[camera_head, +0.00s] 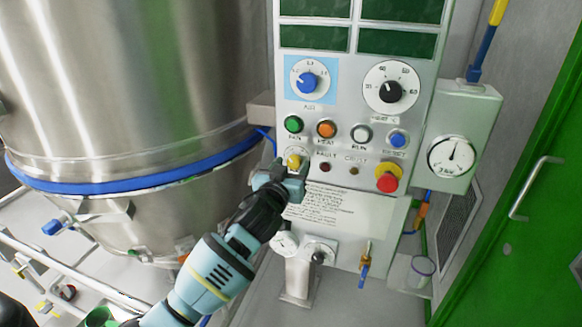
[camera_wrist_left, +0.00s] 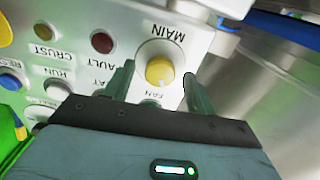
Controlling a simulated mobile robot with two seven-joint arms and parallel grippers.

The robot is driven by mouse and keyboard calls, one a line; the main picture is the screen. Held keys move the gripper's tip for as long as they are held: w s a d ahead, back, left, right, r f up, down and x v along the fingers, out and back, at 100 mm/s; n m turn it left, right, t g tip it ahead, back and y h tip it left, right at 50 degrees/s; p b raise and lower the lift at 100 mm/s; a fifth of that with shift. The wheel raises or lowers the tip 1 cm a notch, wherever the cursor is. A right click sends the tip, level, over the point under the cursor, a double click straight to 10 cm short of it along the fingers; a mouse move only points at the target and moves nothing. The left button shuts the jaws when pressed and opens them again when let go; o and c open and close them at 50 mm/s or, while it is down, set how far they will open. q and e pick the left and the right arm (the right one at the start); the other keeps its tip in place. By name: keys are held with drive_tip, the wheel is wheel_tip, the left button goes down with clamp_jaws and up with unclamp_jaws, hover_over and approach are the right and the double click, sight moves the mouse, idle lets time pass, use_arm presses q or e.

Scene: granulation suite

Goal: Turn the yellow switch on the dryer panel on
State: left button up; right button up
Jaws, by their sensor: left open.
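The yellow switch (camera_head: 293,161) is a round knob on the dryer panel (camera_head: 330,222), left of the FAULT lamp. In the left wrist view the yellow switch (camera_wrist_left: 160,70) shows upside down on a white round plate marked MAIN, with a short mark on its face. My left gripper (camera_head: 286,172) is at the panel's left edge, just below the switch in the head view. In the left wrist view its two fingers (camera_wrist_left: 158,76) are open, one on each side of the switch, with gaps visible. I cannot tell whether the fingertips reach around the knob. My right gripper is not in view.
Close by are a green FAN button (camera_head: 293,124), an orange HEAT button (camera_head: 326,129) and a dark red FAULT lamp (camera_head: 325,167). A red emergency button (camera_head: 388,181) sits at the right. A large steel vessel (camera_head: 130,90) stands close on the left.

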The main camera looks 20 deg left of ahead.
use_arm(q)
drive_tip(key=shift+w, duration=0.15)
drive_tip(key=c, duration=1)
drive_tip(key=m, duration=0.6)
drive_tip(key=shift+m, duration=0.3)
drive_tip(key=m, duration=0.5)
drive_tip(key=shift+m, duration=0.3)
